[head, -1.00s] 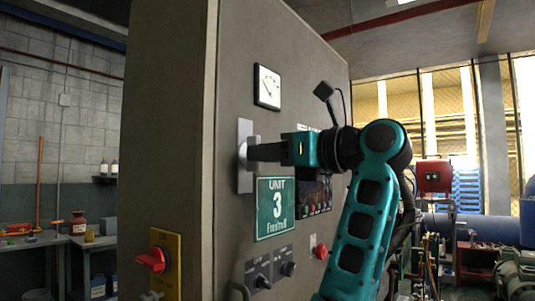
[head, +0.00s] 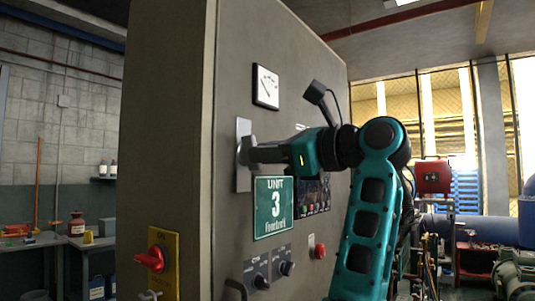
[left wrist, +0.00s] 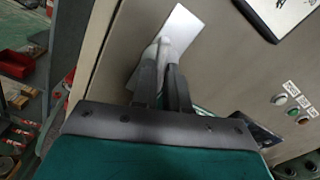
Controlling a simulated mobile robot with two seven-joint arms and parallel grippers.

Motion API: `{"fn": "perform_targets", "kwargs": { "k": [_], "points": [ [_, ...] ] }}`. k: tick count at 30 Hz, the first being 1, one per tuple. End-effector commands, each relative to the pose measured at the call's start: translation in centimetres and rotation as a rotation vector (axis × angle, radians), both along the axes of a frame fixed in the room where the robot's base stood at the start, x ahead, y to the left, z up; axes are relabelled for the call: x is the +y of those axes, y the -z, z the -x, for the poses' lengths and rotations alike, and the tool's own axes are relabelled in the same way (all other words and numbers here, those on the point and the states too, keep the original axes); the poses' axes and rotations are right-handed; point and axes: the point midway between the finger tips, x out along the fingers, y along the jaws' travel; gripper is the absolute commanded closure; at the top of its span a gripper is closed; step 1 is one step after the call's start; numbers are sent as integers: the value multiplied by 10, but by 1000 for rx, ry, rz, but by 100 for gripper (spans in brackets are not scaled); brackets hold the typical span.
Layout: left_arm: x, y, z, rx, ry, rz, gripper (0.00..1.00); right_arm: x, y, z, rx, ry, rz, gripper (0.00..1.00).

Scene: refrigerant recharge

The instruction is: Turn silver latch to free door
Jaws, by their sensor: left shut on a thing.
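The silver latch (head: 243,150) sits on a pale upright backing plate (head: 243,182) on the grey cabinet door (head: 290,60). My left gripper (head: 250,152) is shut on the latch handle, reaching in from the right. In the left wrist view, the two dark fingers (left wrist: 163,82) close around the lower part of the silver handle (left wrist: 160,50), in front of the plate (left wrist: 188,28). The fingers partly hide the handle, so its exact angle is hard to tell. The door looks flush with the cabinet. My right gripper is out of view.
A gauge (head: 266,87) is above the latch, and a green UNIT 3 sign (head: 273,207) is below. Dark knobs (head: 262,282) and a red button (head: 320,251) sit lower. A red rotary switch (head: 150,260) is on the cabinet's left side.

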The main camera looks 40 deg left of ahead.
Motion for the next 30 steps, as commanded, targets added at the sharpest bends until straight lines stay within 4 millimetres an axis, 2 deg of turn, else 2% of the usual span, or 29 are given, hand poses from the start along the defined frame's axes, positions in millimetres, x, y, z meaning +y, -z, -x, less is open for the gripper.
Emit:
{"fn": "perform_targets", "kwargs": {
  "k": [10, 18, 21, 30],
  "points": [
    [0, 1, 0, -40, 1, -2, 100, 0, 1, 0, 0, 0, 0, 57],
    [0, 1, 0, -332, 2, -35, 100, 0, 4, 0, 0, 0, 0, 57],
    [0, 0, 0, -387, 1, -42, 100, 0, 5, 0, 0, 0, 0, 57],
    [0, 0, 0, -400, 1, -44, 100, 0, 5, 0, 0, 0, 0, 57]
  ]
}}
